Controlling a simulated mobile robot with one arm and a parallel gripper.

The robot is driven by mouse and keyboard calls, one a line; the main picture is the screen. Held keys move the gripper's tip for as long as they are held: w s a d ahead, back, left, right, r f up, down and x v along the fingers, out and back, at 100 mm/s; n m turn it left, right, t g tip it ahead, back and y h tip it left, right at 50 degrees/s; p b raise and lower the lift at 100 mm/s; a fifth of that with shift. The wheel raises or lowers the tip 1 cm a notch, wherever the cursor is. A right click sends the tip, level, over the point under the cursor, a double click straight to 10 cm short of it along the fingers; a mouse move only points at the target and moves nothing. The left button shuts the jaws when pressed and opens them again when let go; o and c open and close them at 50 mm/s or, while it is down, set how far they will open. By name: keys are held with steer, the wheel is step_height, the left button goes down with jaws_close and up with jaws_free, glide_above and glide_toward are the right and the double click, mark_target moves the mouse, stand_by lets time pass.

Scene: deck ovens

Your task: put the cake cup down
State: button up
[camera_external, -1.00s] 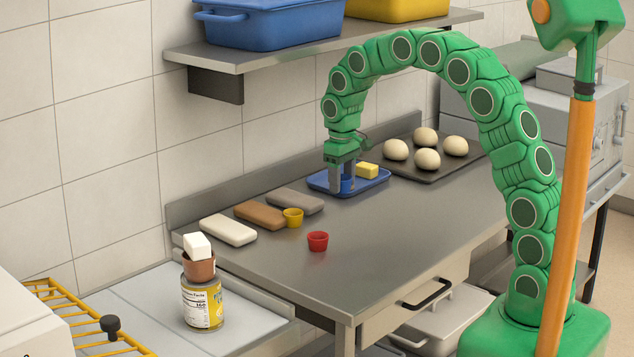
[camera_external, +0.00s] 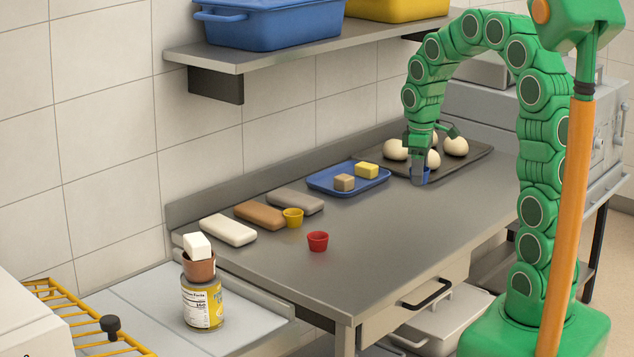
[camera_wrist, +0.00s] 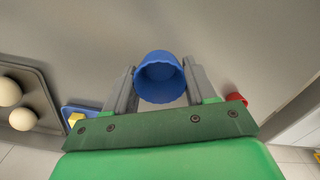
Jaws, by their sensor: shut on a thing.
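A small blue cake cup (camera_external: 424,174) is held between the fingers of my gripper (camera_external: 420,176) over the worktop, by the near edge of the dark bun tray. The wrist view shows the blue cup (camera_wrist: 160,75) with its open top facing the camera and a finger on each side. I cannot tell whether its bottom touches the worktop. A red cup (camera_external: 317,241) and a yellow cup (camera_external: 293,218) stand on the worktop to the left. A brown cup (camera_external: 199,266) with a white block (camera_external: 197,245) stands on a can (camera_external: 203,302).
The dark tray (camera_external: 468,163) with several buns (camera_external: 455,146) lies behind my gripper. A blue tray (camera_external: 322,180) holds a tan cube (camera_external: 345,183) and a yellow block (camera_external: 367,170). The worktop (camera_external: 390,230) is clear in front. A shelf with bins (camera_external: 270,22) hangs above.

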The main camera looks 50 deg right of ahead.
steer(key=shift+w+d+f, duration=0.15)
steer(key=shift+d, duration=0.05)
steer(key=w+d+f, duration=0.2)
steer(key=w+f, duration=0.2)
steer(key=w, duration=0.4)
glide_above(382, 209)
steer(key=shift+f, duration=4.35)
steer(key=shift+f, duration=0.1)
steer(key=o, duration=1)
